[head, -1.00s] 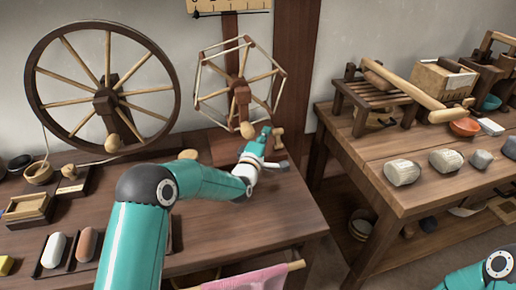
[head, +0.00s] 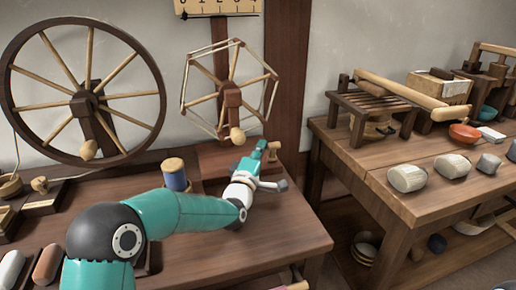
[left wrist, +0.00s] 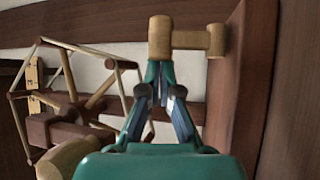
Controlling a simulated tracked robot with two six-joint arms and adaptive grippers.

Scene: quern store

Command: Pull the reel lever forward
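The reel (head: 231,94), a six-sided wooden winder with pale bars, stands at the back of the left bench. Its lever (head: 274,152), a small T-shaped wooden handle, rises from the board right of it. The lever (left wrist: 212,40) shows at the top of the left wrist view, its crossbar end right at my fingertips. My left gripper (head: 264,150) is beside the lever in the head view. In the left wrist view the fingers of my left gripper (left wrist: 160,72) are drawn together; whether they clasp the crossbar is unclear. My right gripper is out of view.
A large spoked wheel (head: 84,102) stands at the back left. A blue spool (head: 174,176) stands behind my left forearm. A second bench (head: 365,165) at the right carries several stones, a slatted stand and an orange bowl (head: 464,133).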

